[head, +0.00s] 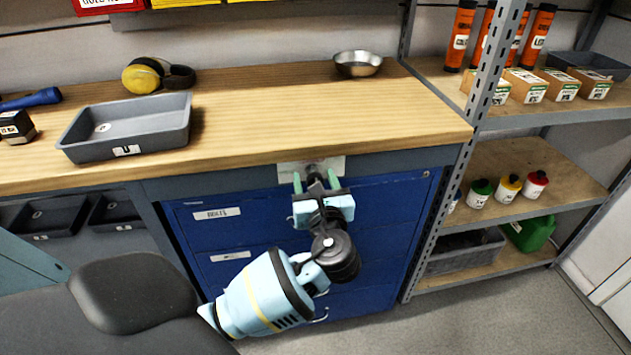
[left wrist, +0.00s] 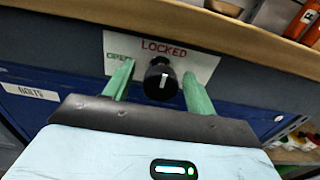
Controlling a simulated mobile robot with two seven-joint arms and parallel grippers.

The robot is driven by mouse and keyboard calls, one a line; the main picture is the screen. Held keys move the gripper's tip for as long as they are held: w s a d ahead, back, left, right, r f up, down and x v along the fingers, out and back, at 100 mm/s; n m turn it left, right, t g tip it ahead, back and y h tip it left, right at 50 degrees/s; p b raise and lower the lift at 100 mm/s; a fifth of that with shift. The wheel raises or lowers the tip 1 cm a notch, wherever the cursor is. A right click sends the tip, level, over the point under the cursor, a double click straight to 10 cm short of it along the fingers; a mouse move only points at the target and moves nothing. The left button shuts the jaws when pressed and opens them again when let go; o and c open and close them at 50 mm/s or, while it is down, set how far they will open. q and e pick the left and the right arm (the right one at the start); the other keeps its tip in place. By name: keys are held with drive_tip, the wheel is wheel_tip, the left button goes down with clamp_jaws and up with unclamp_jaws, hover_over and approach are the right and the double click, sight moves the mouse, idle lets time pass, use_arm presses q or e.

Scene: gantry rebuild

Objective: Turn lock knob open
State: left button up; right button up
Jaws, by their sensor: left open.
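The lock knob (left wrist: 160,80) is black and round with a white mark. It sits on a pale plate (left wrist: 190,62) lettered OPEN in green at left and LOCKED in red above. Its mark is nearly upright, on the side of LOCKED rather than OPEN. The plate (head: 331,166) also shows in the head view, under the bench's front edge. My left gripper (head: 315,180) is open, with its green fingers on either side of the knob. In the left wrist view the gripper (left wrist: 158,82) shows gaps beside the knob; contact is not visible. My right gripper is not in view.
The blue drawer cabinet (head: 395,225) with labelled drawers stands below the wooden bench top (head: 270,105). A grey tray (head: 130,125), ear defenders (head: 155,75) and a metal bowl (head: 358,64) sit on the bench. A metal shelf post (head: 460,160) rises close on the right.

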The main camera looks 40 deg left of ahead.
use_arm(q)
drive_tip(key=c, duration=1)
